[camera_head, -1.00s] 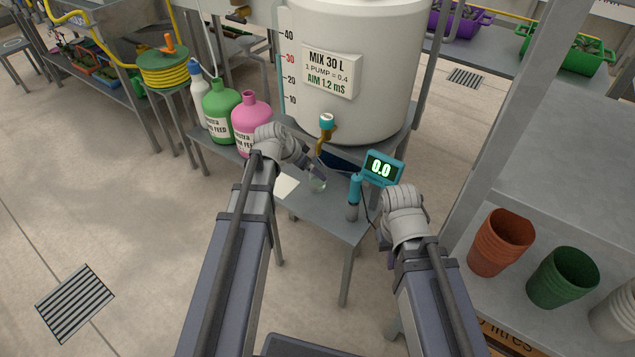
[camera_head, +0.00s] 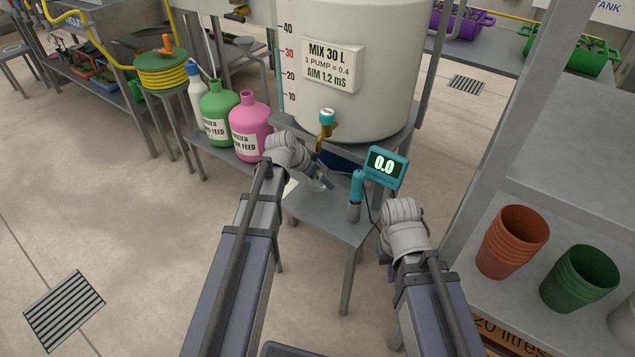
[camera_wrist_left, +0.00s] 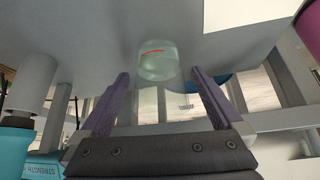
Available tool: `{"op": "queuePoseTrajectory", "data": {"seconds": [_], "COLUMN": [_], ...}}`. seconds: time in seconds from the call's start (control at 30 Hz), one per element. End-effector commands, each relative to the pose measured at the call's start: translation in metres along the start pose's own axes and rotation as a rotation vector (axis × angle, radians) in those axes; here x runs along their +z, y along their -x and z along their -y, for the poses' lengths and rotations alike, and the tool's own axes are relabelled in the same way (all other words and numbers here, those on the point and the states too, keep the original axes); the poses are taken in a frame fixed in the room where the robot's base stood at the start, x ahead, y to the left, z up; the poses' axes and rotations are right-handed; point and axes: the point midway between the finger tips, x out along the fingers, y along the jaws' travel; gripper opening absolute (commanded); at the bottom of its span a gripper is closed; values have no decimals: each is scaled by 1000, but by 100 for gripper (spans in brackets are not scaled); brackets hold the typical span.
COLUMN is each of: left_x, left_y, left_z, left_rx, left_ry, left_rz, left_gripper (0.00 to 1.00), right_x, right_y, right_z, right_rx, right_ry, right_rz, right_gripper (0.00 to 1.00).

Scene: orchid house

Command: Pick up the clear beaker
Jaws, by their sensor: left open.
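The clear beaker (camera_head: 316,185) stands on the small grey table below the tank tap, partly hidden by my left gripper (camera_head: 324,178). In the left wrist view the beaker (camera_wrist_left: 157,64) shows with a red mark on its side, just ahead of and between the purple fingertips. My left gripper (camera_wrist_left: 160,76) is open, with a finger to either side and nothing held. My right gripper (camera_head: 391,271) hangs low in front of the table's right side, mostly hidden by its own wrist, so its jaws cannot be judged.
A teal meter (camera_head: 386,167) reading 0.0 and its teal probe (camera_head: 356,190) stand just right of the beaker. The white mixing tank (camera_head: 350,70) rises behind. Pink (camera_head: 250,122) and green (camera_head: 216,112) feed bottles stand to the left. A shelf with pots (camera_head: 512,242) is at right.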

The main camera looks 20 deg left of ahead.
Motion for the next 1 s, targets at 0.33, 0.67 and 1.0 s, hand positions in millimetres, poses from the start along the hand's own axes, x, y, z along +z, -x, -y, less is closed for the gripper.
{"op": "queuePoseTrajectory", "data": {"seconds": [0.33, 0.67, 1.0], "left_x": [0, 0, 0], "left_y": [1, 0, 1], "left_z": [0, 0, 0], "left_rx": [0, 0, 0], "left_ry": [0, 0, 0], "left_rz": [0, 0, 0], "left_gripper": [65, 28, 12], "right_x": [0, 0, 0], "right_y": [0, 0, 0], "right_z": [0, 0, 0], "right_rx": [0, 0, 0], "right_ry": [0, 0, 0], "right_rz": [0, 0, 0], "right_gripper": [0, 0, 0]}}
